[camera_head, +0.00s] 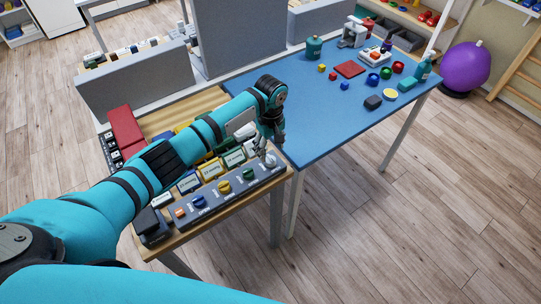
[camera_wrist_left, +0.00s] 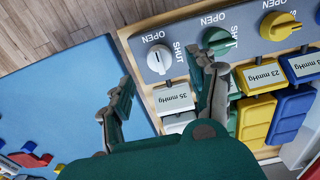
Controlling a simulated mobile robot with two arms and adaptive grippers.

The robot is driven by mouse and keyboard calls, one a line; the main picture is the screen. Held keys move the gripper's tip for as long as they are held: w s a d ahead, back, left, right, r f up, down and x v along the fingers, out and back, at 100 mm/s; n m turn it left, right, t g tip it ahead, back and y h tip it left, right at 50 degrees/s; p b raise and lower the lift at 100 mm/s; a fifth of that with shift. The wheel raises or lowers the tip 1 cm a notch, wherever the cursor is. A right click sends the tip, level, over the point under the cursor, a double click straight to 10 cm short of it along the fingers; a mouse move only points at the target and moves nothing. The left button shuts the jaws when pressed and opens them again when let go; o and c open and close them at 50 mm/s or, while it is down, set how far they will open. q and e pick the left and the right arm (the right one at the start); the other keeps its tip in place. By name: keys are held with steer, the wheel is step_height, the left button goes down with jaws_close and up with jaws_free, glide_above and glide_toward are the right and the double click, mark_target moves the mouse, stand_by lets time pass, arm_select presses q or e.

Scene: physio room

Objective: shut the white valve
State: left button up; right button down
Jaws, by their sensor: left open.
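The white valve (camera_wrist_left: 159,58) is a round knob at the end of a grey panel (camera_wrist_left: 190,28), with OPEN printed above it and SHUT to its right. I cannot read its exact setting. My left gripper (camera_wrist_left: 165,76) is open, its two fingers reaching towards the white valve from either side; I cannot tell whether they touch it. In the head view my left gripper (camera_head: 267,153) is over the right end of the panel, and the white valve (camera_head: 271,161) shows partly beneath it. My right gripper is out of view.
A green valve (camera_wrist_left: 222,42) sits close beside the right finger, with a yellow valve (camera_wrist_left: 281,26) farther along. Gauge boxes, one reading 35 mmHg (camera_wrist_left: 174,98), line the panel. A blue table (camera_head: 320,125) adjoins on the right, its near part clear.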

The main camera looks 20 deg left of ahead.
mark_target(271, 158)
arm_select(q)
steer(key=shift+f, duration=2.8)
steer(key=c, duration=1.2)
steer(key=shift+o, duration=0.2)
